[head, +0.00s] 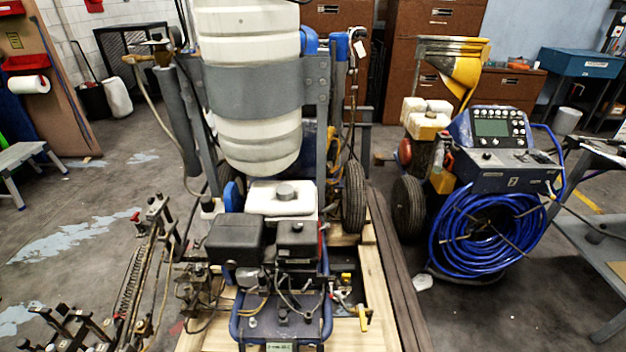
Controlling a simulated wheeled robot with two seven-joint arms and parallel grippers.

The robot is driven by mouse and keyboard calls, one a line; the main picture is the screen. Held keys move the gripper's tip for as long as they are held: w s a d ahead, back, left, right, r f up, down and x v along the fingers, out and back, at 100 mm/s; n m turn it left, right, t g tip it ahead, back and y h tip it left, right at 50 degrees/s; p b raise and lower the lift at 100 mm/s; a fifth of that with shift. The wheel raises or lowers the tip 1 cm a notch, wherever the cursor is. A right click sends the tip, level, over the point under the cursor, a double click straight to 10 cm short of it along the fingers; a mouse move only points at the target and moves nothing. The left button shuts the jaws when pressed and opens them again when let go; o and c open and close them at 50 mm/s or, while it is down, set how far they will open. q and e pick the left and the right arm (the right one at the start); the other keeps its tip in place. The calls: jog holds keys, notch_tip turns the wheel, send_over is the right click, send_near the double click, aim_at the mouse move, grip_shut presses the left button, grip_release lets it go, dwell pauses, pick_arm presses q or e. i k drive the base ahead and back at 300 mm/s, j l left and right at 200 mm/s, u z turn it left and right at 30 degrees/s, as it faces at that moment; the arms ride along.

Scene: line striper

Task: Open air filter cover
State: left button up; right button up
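The line striper stands in the middle of the head view, with its small engine low at the front. The engine has a white fuel tank (282,198) with a grey cap. In front of the tank sit two black box-shaped covers, a larger left one (235,240) and a smaller right one (297,241). I cannot tell for certain which is the air filter cover. Both look seated on the engine. Cables and hoses hang below them. Neither of my grippers is in view.
A large white tank (248,140) rises above the engine. A blue tubular frame (283,322) surrounds its front. A metal spray-arm assembly (140,270) stands at the left. A second machine with coiled blue hose (488,235) stands right. The left floor is mostly clear.

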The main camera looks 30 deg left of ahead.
aim_at(288, 244)
jog(key=u, duration=1.15)
